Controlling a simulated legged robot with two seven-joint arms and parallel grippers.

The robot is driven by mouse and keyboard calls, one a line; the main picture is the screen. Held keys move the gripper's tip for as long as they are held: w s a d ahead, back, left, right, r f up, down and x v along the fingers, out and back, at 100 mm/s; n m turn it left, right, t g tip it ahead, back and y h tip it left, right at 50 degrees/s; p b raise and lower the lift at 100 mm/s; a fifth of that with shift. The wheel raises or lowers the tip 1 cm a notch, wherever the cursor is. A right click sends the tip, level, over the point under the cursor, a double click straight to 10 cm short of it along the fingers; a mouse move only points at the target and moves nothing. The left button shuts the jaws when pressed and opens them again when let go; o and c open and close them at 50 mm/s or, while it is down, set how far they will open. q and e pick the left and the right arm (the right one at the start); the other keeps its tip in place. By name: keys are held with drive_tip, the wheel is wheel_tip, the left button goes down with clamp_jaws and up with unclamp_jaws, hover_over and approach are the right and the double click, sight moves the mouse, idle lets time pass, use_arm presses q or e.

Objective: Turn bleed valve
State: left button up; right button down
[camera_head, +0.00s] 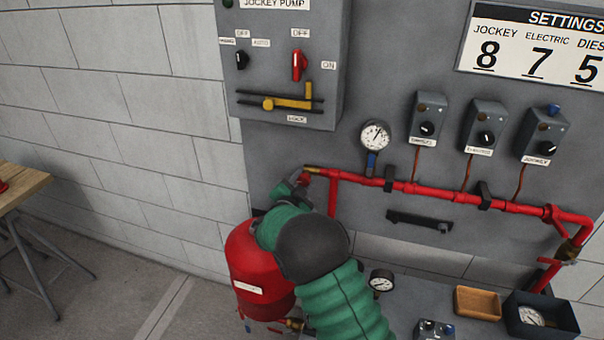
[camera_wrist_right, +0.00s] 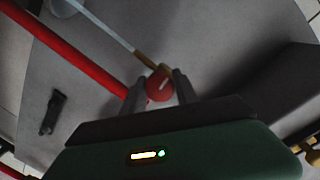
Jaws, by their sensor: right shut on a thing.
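The bleed valve, a brass fitting (camera_head: 313,170) with a small red round handle, sits at the left end of the red pipe on the grey panel. In the right wrist view the red handle (camera_wrist_right: 159,88) lies between the two dark fingers of my right gripper (camera_wrist_right: 160,90), which is shut on it. In the head view my right gripper (camera_head: 297,181) reaches up to the pipe end, and my green arm hides part of the area below. My left gripper is not in view.
The red pipe (camera_head: 430,190) runs right from the valve, with a pressure gauge (camera_head: 375,136) above it. A red tank (camera_head: 252,262) stands close beside my arm. A jockey pump box (camera_head: 285,75) hangs above. A wooden table (camera_head: 20,183) stands far left.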

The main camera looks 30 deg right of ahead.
drive_tip(key=n+p, duration=0.4)
drive_tip(key=n, duration=0.1)
drive_tip(key=shift+d+r+g+h, duration=0.1)
drive_tip(key=shift+r+g+h, duration=0.05)
drive_tip(key=shift+g+h, duration=0.2)
drive_tip(key=n+p, duration=0.2)
drive_tip(key=n, duration=0.1)
drive_tip(key=shift+n+h, duration=0.25)
drive_tip(key=shift+n, duration=0.85)
drive_tip(key=shift+r, duration=0.15)
drive_tip(key=c, duration=1.3)
unclamp_jaws()
drive_tip(key=shift+w, duration=0.1)
drive_tip(key=o, duration=0.4)
drive_tip(key=shift+f, duration=0.2)
drive_tip(key=shift+c, duration=0.2)
drive_tip(key=shift+f, duration=0.1)
